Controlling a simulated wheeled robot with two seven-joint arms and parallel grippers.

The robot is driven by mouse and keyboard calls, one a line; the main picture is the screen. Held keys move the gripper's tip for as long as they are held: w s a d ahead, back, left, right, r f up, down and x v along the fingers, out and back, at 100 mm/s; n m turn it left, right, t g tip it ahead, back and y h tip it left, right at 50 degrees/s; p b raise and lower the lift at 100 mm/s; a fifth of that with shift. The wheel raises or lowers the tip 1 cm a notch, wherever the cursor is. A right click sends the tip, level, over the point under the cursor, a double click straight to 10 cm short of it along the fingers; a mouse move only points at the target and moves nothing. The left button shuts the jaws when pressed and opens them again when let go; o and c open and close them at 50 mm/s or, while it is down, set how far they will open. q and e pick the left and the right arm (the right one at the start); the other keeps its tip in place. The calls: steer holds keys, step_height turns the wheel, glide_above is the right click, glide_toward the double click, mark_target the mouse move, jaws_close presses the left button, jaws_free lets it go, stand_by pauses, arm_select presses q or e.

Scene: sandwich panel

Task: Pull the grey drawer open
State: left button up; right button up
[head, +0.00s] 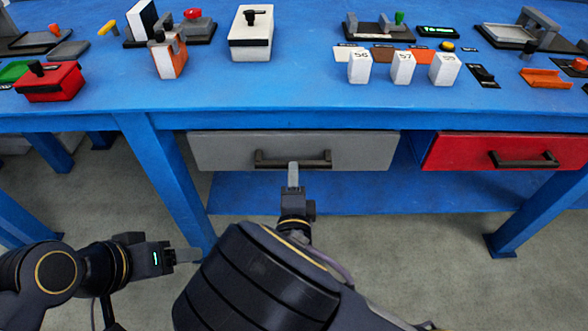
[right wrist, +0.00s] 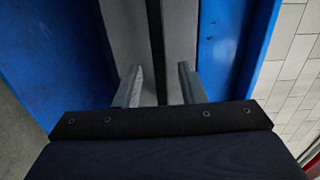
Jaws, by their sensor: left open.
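The grey drawer (head: 225,151) sits under the blue table's front edge and looks shut. Its dark bar handle (head: 322,160) runs across the middle of its front. My right gripper (head: 293,172) reaches up to the handle. In the right wrist view, the handle bar (right wrist: 157,45) passes between the two fingers of my right gripper (right wrist: 160,85), with a gap on each side, so the gripper is open around it. The grey drawer front (right wrist: 125,30) shows behind. My left gripper (head: 188,256) is open and empty, low at the left, away from the drawer.
A red drawer (head: 450,152) with its own dark handle (head: 524,160) is to the right. Blue table legs (head: 165,170) stand left and right, with a blue lower shelf (head: 370,192) below. White numbered blocks (head: 402,68) and other items stand on the blue tabletop (head: 290,98).

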steer(key=shift+w+b, duration=0.5)
steer(key=shift+w, duration=1.85)
steer(key=shift+c, duration=0.3)
jaws_close()
